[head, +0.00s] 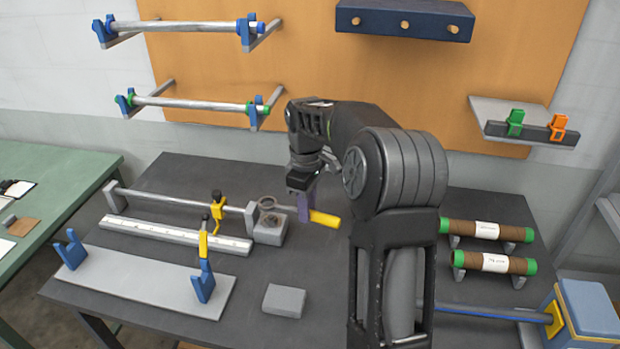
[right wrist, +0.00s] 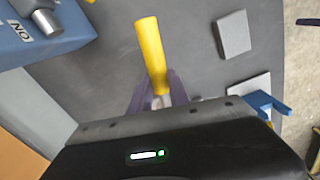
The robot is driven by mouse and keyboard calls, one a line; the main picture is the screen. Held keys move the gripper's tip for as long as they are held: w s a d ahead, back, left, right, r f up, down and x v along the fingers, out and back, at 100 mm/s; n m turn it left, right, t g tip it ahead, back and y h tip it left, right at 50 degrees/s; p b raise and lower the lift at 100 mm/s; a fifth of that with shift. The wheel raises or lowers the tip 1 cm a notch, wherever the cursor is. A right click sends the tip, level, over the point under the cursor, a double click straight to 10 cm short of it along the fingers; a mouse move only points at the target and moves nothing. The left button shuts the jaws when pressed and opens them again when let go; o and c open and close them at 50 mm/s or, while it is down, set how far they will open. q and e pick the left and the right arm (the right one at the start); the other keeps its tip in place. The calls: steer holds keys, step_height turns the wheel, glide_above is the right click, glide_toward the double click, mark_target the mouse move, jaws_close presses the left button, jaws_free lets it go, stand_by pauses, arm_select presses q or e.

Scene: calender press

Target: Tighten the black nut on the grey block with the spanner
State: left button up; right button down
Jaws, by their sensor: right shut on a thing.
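The spanner's yellow handle (head: 325,219) sticks out to the right of my right gripper (head: 304,206). My right gripper's purple fingers are shut on the spanner, whose yellow handle also shows in the right wrist view (right wrist: 148,50). The grey block (head: 270,234) stands on the table just left of the gripper. A ring shape (head: 267,204) shows at the block's top; I cannot tell whether it is the spanner's end. The black nut is not clearly seen, and its contact with the spanner cannot be judged. My left gripper is not in view.
A steel rod (head: 180,201) and a white scale bar (head: 175,235) lie left of the block. A plate with blue brackets (head: 145,280) and a loose grey block (head: 284,300) are at the front. Brown rolls (head: 485,231) and a blue box (head: 590,308) stand right.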

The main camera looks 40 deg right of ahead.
steer(key=shift+w+d+r, duration=0.2)
steer(key=shift+d+r, duration=0.05)
steer(key=shift+d, duration=0.2)
steer(key=shift+s+a, duration=0.1)
steer(key=shift+s, duration=0.05)
steer(key=shift+f, duration=0.1)
steer(key=shift+f, duration=0.1)
